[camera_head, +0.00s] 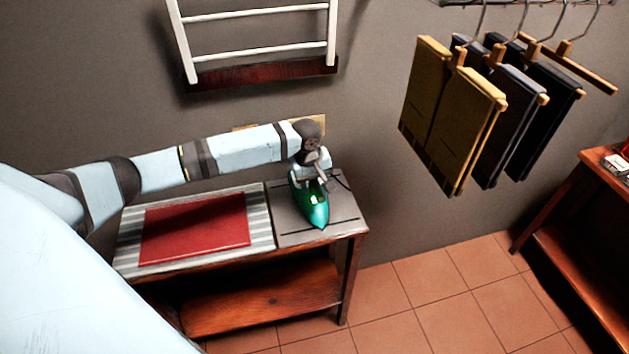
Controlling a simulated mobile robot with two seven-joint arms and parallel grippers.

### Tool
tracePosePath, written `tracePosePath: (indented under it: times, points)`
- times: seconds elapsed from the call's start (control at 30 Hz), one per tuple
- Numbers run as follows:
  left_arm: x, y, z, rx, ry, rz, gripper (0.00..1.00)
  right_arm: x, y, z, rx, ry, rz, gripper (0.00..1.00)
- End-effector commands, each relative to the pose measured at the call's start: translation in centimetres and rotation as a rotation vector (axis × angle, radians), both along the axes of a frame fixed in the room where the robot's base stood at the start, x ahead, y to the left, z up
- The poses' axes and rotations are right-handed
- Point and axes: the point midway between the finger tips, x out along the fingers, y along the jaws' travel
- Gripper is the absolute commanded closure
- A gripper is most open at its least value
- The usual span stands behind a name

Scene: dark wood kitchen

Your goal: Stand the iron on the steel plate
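The green iron (315,208) is at the right end of the low wooden table, over the grey steel plate (287,233). Its pointed tip faces the front of the table. I cannot tell whether it rests flat on the plate or is held slightly above it. My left gripper (311,177) reaches in from the left and is at the back of the iron, around its handle. The fingers and handle overlap and are too small to show whether the grip is closed. My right gripper is out of view.
A red cloth (195,228) lies on a striped board (262,223) left of the plate. Trousers (455,130) hang on hangers at the upper right. A white rack (262,52) is on the wall. Another wooden table (600,240) stands at right, with clear tiled floor between.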

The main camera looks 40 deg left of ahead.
Motion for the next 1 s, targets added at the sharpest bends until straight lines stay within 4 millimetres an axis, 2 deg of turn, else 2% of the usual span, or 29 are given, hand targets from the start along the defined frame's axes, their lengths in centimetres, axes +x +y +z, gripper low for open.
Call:
tracePosePath:
  times: [0.13, 0.23, 0.7, 0.83, 1.0]
  points:
    - [0.0, 0.0, 0.1, 0.001, -0.001, 0.000, 0.48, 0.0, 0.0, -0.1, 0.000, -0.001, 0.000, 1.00]
    - [-0.1, 0.1, 1.0, -0.001, -0.001, -0.001, 0.48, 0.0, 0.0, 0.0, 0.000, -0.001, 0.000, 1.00]
    - [-1.0, 0.8, 10.1, 0.000, -0.002, 0.000, 0.48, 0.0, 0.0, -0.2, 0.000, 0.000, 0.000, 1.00]
    - [-1.2, 0.9, 11.5, -0.001, -0.001, 0.000, 0.48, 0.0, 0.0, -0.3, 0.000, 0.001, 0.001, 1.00]
    - [-1.3, 1.0, 12.0, 0.000, 0.001, 0.000, 0.48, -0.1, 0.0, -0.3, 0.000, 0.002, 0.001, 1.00]
